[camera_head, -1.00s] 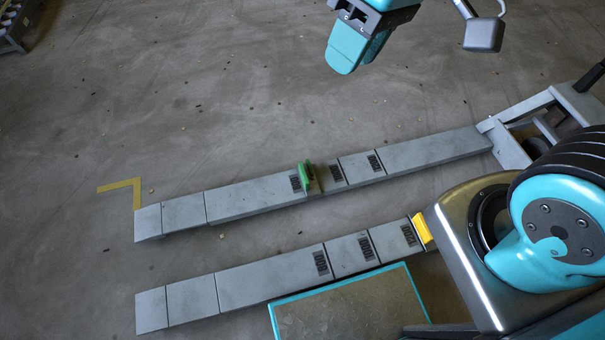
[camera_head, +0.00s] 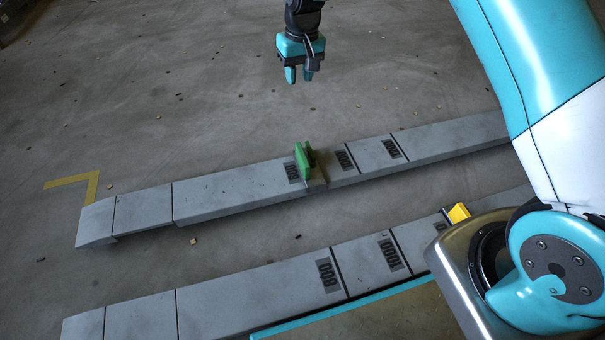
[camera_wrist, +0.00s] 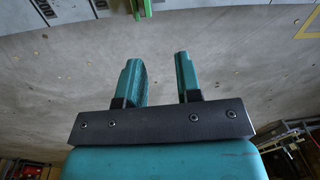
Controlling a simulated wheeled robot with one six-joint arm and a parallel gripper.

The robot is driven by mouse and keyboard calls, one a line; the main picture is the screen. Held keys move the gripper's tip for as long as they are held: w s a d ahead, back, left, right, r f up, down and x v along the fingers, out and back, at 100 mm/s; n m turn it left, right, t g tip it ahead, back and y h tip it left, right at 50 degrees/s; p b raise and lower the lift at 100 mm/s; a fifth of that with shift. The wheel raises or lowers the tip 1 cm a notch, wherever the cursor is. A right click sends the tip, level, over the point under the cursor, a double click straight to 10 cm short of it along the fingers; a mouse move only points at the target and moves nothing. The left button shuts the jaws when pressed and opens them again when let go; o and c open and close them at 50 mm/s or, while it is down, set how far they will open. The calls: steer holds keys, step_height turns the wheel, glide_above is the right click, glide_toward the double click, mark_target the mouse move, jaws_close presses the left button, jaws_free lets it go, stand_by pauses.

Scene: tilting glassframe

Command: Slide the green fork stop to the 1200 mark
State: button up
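The green fork stop (camera_head: 303,161) stands on the far grey fork (camera_head: 240,187), beside the 800 mark (camera_head: 291,171) on its right side. Farther right on that fork are two more marks, the last reading like 1200 (camera_head: 390,149). My gripper (camera_head: 299,77) is above the floor beyond the far fork, apart from the stop, with its fingers spread and empty. In the wrist view my two teal fingers (camera_wrist: 160,80) stand apart with only floor between them. Part of the green stop (camera_wrist: 142,8) shows at the top edge there.
The near fork (camera_head: 230,298) lies parallel, with 800 (camera_head: 327,275) and 1000 (camera_head: 389,254) marks and a yellow stop (camera_head: 457,213) at its right. A yellow floor corner mark (camera_head: 92,185) lies at the left. The floor beyond the far fork is open.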

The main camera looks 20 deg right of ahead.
steer(key=m+b, duration=0.1)
steer(key=b, duration=0.6)
glide_above(303, 154)
step_height(303, 154, down, 18)
steer(key=shift+h, duration=0.4)
step_height(303, 154, down, 17)
steer(key=b, duration=0.9)
steer(key=shift+a+f, duration=0.1)
jaws_close()
